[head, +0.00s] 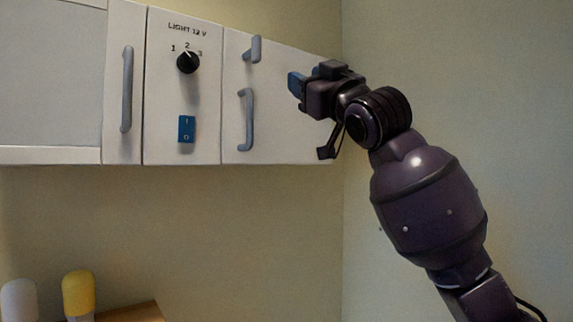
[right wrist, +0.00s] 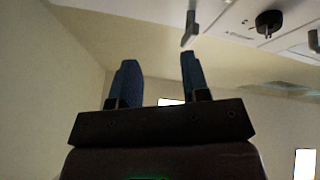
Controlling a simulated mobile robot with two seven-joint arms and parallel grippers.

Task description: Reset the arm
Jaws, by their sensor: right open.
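My right arm comes in from the right in the head view, and its gripper (head: 296,84) is raised in front of the right end of the white wall cabinet (head: 285,135). In the right wrist view the two blue fingers of my right gripper (right wrist: 160,80) stand apart with nothing between them. A grey handle (right wrist: 190,28) of the cabinet shows just beyond the right finger there. In the head view the gripper is to the right of the curved grey handle (head: 247,120) and the small upper handle (head: 252,49). My left gripper is not in view.
The panel marked LIGHT 12 V carries a black knob (head: 187,62) and a blue rocker switch (head: 187,129). A long grey handle (head: 127,90) is left of it. A yellow-topped bottle (head: 78,295) and a pale one (head: 19,300) stand at bottom left. The wall below the cabinet is clear.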

